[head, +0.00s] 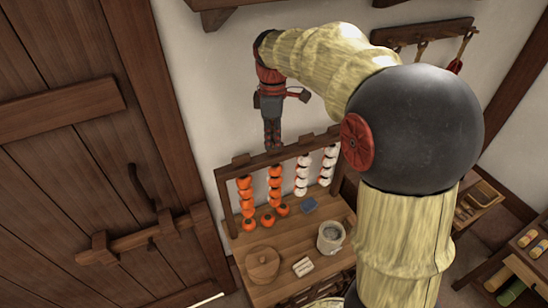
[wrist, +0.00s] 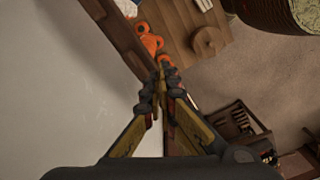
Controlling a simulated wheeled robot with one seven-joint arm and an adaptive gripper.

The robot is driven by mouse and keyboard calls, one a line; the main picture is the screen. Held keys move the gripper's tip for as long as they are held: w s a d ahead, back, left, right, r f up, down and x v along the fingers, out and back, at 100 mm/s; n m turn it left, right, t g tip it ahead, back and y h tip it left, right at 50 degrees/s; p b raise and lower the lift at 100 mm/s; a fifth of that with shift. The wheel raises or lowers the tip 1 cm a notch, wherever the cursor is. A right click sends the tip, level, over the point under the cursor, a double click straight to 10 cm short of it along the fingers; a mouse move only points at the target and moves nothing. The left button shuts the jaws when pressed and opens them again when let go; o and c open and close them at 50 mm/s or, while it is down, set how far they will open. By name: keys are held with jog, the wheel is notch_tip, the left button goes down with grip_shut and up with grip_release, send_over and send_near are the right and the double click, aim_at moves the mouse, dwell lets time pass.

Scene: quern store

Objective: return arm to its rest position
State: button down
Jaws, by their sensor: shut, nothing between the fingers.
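My gripper (head: 272,132) hangs from my arm in the head view, fingers pointing down. It is just above the top rail of a wooden rack and close to the white wall. In the wrist view my gripper (wrist: 160,90) is shut, its fingertips together with nothing between them. My pale, ridged arm with a dark round joint fills the right side of the head view and hides part of the table and wall behind it.
The wooden rack (head: 262,159) holds strings of orange and white round things above a table (head: 240,242). On the table are a round lid (head: 262,264), a grey-white pot (head: 331,237) and a small blue thing (head: 309,206). A barred wooden door (head: 70,180) is at left.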

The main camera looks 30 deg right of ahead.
jog(key=shift+r, duration=0.45)
jog(key=s+a+f+m+t+b, duration=0.2)
jog(key=s+a+f+m+b, duration=0.2)
jog(key=s, duration=0.8)
jog(key=s+a+f+m+t+b, duration=0.3)
jog(key=s+f+m+b, duration=0.5)
jog(key=s+f+b, duration=0.4)
jog(key=shift+s+a+f+t+b, duration=0.35)
jog(key=shift+a+f+b, duration=0.15)
jog(key=shift+b, duration=0.6)
jog(key=shift+r, duration=0.1)
